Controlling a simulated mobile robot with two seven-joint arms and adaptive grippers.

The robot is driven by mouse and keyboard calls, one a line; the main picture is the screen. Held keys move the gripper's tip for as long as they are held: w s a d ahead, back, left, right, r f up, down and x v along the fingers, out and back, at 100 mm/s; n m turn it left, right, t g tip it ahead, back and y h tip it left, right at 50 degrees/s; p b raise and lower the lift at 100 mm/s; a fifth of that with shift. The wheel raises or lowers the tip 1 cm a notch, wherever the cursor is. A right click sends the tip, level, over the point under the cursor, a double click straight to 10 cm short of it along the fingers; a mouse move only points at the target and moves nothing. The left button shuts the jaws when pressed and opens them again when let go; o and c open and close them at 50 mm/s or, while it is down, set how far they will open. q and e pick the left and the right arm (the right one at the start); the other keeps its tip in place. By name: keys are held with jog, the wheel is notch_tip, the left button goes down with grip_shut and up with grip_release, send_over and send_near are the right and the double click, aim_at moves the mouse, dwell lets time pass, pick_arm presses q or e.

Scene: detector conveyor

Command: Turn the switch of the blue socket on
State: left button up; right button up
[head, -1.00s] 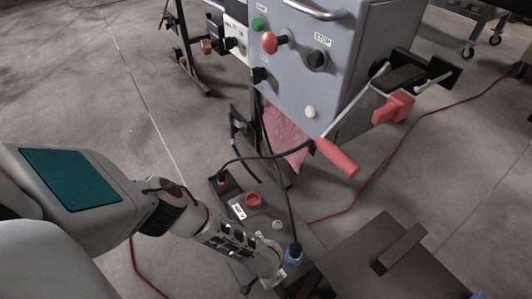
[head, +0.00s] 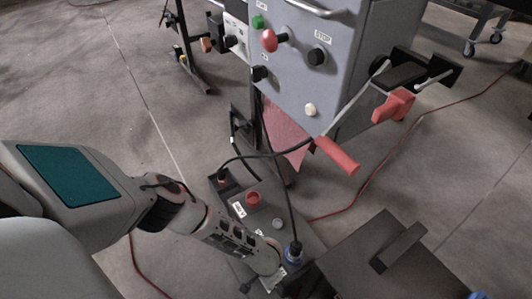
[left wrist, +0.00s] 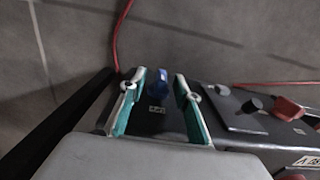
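The blue socket (head: 293,254) sits at the near end of a low dark box, with a black cable plugged into it, in the head view. My left gripper (head: 272,277) is just left of and below it there, its fingers mostly hidden. In the left wrist view my left gripper (left wrist: 160,76) is open, its two teal-padded fingers apart. A blue part (left wrist: 157,83) lies between the fingertips, with visible gaps on both sides. A small white label (left wrist: 157,109) is below it. I cannot tell the switch's position. My right gripper is not in view.
The low dark box also carries a red socket (head: 253,198) and a pale knob (head: 277,223). Black cables rise from it past the grey cabinet (head: 325,70). A red-handled lever (head: 337,156) juts above. A dark box with a handle (head: 375,270) stands close at the right.

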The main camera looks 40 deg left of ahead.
pick_arm(q)
notch_tip(320, 180, up, 11)
jog(key=shift+r, duration=0.2)
dwell(0.4)
